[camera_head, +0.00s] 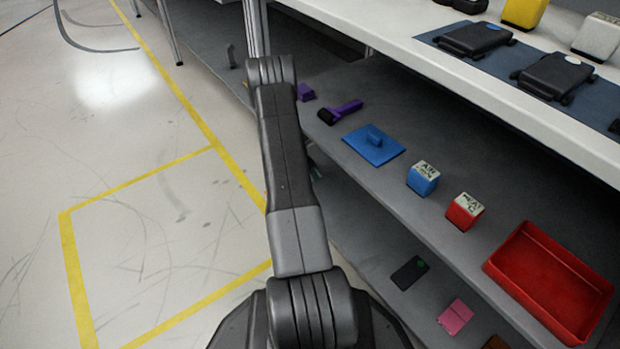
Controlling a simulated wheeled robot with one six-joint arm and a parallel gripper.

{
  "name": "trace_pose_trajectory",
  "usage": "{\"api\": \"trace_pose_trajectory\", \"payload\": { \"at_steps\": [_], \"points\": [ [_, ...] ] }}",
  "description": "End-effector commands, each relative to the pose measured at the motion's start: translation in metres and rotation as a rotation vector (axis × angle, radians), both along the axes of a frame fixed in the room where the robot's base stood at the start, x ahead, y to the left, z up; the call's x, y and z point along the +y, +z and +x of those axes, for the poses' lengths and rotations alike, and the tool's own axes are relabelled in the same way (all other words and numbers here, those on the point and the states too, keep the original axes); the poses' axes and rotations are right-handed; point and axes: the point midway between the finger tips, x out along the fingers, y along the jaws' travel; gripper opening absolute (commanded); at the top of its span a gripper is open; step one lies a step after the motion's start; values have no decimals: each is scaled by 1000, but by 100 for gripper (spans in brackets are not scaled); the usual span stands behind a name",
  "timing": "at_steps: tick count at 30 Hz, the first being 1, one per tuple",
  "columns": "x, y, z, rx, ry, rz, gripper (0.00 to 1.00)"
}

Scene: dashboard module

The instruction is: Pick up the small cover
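A flat blue square plate with a small raised handle (386,151) lies on the grey middle shelf; it looks like a cover, but I cannot tell for certain that it is the small cover. Nothing touches it. My arm stretches up the middle of the view, to the left of the blue plate. My gripper is not visible in this view, so its opening and anything in it are not shown.
Right of the plate on the shelf (335,160) are a blue box (423,180), a red box (464,213) and a red tray (492,268). A purple-handled roller (346,109) lies behind. The white tabletop (400,30) overhangs the shelf. Open floor lies left.

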Motion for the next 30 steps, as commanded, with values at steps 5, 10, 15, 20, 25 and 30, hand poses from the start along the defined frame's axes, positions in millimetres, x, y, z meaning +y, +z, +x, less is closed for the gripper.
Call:
{"api": "trace_pose_trajectory", "payload": {
  "at_steps": [5,10,15,20,25,30],
  "points": [
    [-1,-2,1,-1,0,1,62],
    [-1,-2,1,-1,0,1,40],
    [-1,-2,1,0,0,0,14],
    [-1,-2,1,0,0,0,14],
    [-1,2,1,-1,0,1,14],
    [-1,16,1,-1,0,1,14]
  ]
}}
